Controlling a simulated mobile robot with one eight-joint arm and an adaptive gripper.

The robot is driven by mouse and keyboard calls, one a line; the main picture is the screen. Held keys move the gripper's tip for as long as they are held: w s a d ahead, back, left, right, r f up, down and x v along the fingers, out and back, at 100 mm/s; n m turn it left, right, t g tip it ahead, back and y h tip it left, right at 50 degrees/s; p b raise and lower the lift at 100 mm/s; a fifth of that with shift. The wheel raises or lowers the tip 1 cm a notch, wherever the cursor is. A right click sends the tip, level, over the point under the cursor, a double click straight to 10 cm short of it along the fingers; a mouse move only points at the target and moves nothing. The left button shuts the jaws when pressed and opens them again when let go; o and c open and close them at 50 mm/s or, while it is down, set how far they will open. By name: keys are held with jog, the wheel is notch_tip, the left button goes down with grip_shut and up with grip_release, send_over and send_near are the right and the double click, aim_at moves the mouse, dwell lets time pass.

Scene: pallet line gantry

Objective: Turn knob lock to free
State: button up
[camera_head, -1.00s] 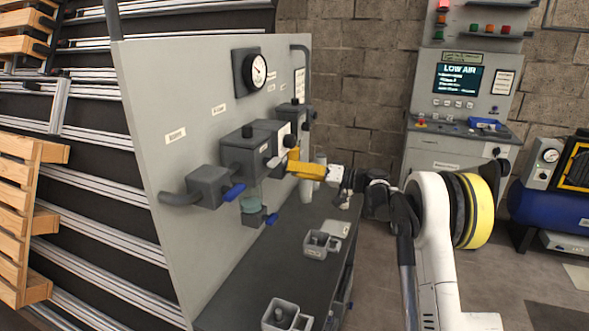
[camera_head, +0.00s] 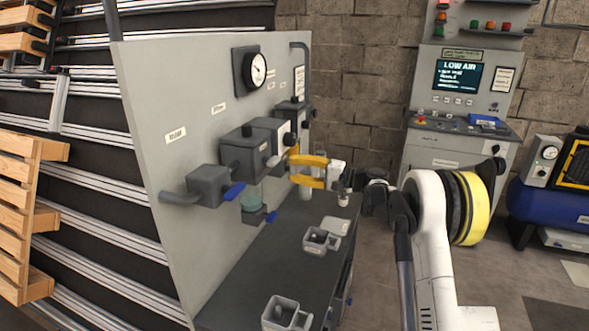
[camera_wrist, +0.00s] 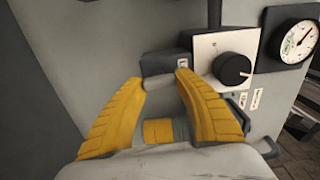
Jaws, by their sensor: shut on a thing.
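My gripper (camera_head: 292,167) has two yellow fingers, set one above the other at the front of the grey panel. In the wrist view the gripper (camera_wrist: 158,78) has its fingertips on either side of a pale grey piece (camera_wrist: 159,86), and it is shut on it. I take this piece for the knob lock, but the fingers hide most of it. A round black knob (camera_wrist: 232,69) with a light pointer mark sits on a white plate (camera_wrist: 208,48), just right of the right fingertip and outside the grip. The white plate's box also shows in the head view (camera_head: 265,127).
A gauge (camera_head: 257,68) is above on the panel (camera_head: 150,95). Grey holders (camera_head: 320,240) stand on the dark bench (camera_head: 265,262) below. A console screen (camera_head: 458,76) reads LOW AIR.

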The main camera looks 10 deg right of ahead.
jog(key=shift+m, duration=0.4)
jog(key=o, duration=1.2)
jog(key=shift+a, duration=0.1)
jog(key=v, duration=1.2)
